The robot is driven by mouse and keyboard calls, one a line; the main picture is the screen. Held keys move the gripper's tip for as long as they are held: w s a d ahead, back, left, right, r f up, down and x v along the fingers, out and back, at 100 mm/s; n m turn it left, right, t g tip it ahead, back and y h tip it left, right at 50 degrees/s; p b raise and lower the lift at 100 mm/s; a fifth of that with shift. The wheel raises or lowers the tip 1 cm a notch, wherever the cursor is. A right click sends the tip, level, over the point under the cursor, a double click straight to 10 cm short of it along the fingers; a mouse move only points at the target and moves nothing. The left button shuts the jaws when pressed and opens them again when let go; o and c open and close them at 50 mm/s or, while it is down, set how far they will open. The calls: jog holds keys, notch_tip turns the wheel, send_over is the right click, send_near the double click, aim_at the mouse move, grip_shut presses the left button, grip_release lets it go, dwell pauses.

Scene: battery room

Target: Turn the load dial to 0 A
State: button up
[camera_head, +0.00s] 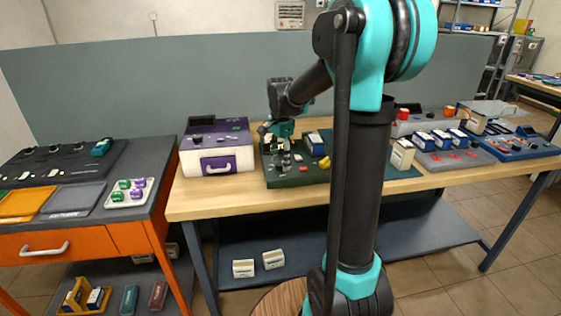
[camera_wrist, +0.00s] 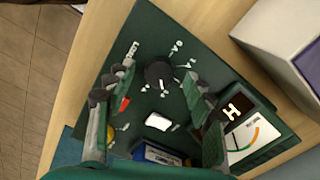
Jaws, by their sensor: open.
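The load dial, a round black knob (camera_wrist: 158,73), sits on a dark green tester panel (camera_wrist: 148,25) with white markings around it. The panel also shows in the head view (camera_head: 300,178) on the wooden table. My gripper (camera_wrist: 157,82) is open, with a finger on either side of the dial in the wrist view. Whether the fingers touch the dial I cannot tell. In the head view my gripper (camera_head: 279,132) hangs low over the panel, and the dial cannot be made out there. The dial's pointer and setting are too small to read.
The panel carries a dark display (camera_wrist: 235,105), a gauge (camera_wrist: 246,138) and a blue battery (camera_wrist: 158,154). A purple and white box (camera_head: 217,150) stands close on the panel's left in the head view. More devices (camera_head: 450,155) fill the table's right side.

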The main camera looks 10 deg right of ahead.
jog(key=shift+f, duration=0.4)
jog(key=shift+c, duration=0.2)
jog(key=c, duration=1.1)
